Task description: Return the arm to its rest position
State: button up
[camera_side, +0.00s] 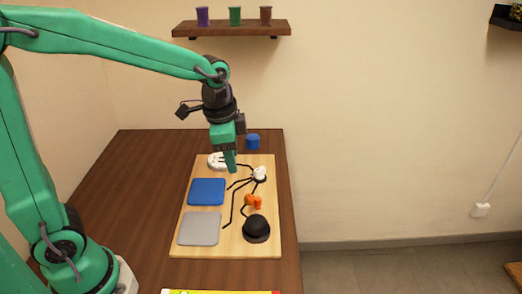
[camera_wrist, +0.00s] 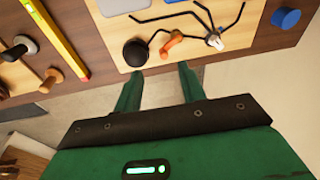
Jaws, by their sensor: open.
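My gripper (camera_side: 231,168) hangs above the far part of a pale wooden board (camera_side: 205,250) in the side view, fingers pointing down. In the wrist view my gripper (camera_wrist: 160,69) has its two green fingers apart, with nothing between them. The board carries a blue pad (camera_side: 207,191), a grey pad (camera_side: 199,229), a black dome (camera_side: 256,229), an orange piece (camera_side: 254,202) and thin black bent rods (camera_side: 234,205). A small white piece (camera_side: 260,174) sits among the rods. Another white piece (camera_side: 216,161) at the back left is partly hidden by my gripper.
A blue round piece (camera_side: 253,141) stands on the table (camera_side: 130,200) behind the board. A yellow bar (camera_wrist: 55,37) and a wooden piece with pegs (camera_wrist: 22,68) lie beside the board. A shelf (camera_side: 231,30) with three cups hangs on the wall. The table's left side is clear.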

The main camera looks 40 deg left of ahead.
jog(key=s+a+r+n+t, duration=0.2)
jog(key=s+n, duration=0.2)
jog(key=s, duration=0.3)
jog(key=s+a+r+n+t, duration=0.1)
jog(key=s+a+r+n, duration=0.1)
jog(key=s, duration=0.5)
jog(key=shift+s+r+n+t, duration=0.35)
jog(key=shift+r+n, duration=0.35)
jog(key=shift+n, duration=0.5)
